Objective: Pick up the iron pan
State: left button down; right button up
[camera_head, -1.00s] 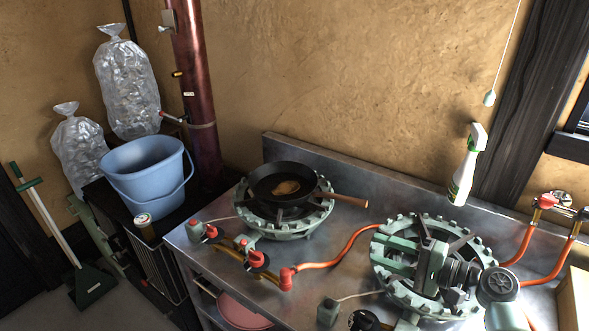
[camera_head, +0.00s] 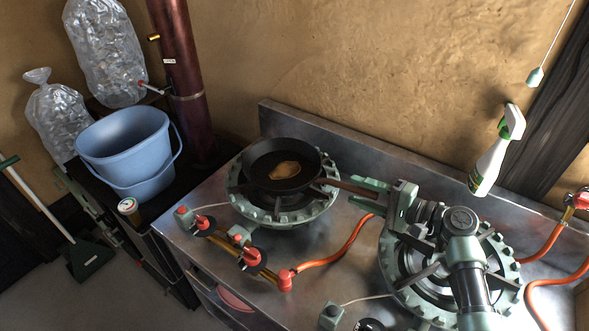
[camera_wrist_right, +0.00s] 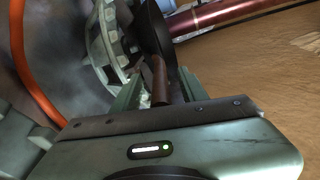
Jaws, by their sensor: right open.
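The black iron pan (camera_head: 283,166) sits upright on the left burner, with a brown patch inside it. Its brown wooden handle (camera_head: 345,187) points right. My right gripper (camera_head: 362,194) is open at the end of the handle, with its fingers on either side of it. In the right wrist view the pan (camera_wrist_right: 154,32) is seen nearly edge-on, and the handle end (camera_wrist_right: 160,82) lies between the two green fingers (camera_wrist_right: 158,88). The fingers are not closed on it. My left gripper is not in view.
The left burner (camera_head: 240,204) stands on a steel counter (camera_head: 330,245) with red-knobbed valves and an orange hose (camera_head: 340,246). A second burner (camera_head: 506,262) lies under my right arm. A spray bottle (camera_head: 497,150) stands behind; a blue bucket (camera_head: 125,150) is left.

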jog(key=shift+x, duration=1.15)
grip_shut()
jog(key=shift+f, duration=0.1)
dwell(0.4)
jog(key=shift+w+r, duration=0.1)
jog(key=shift+r, duration=0.1)
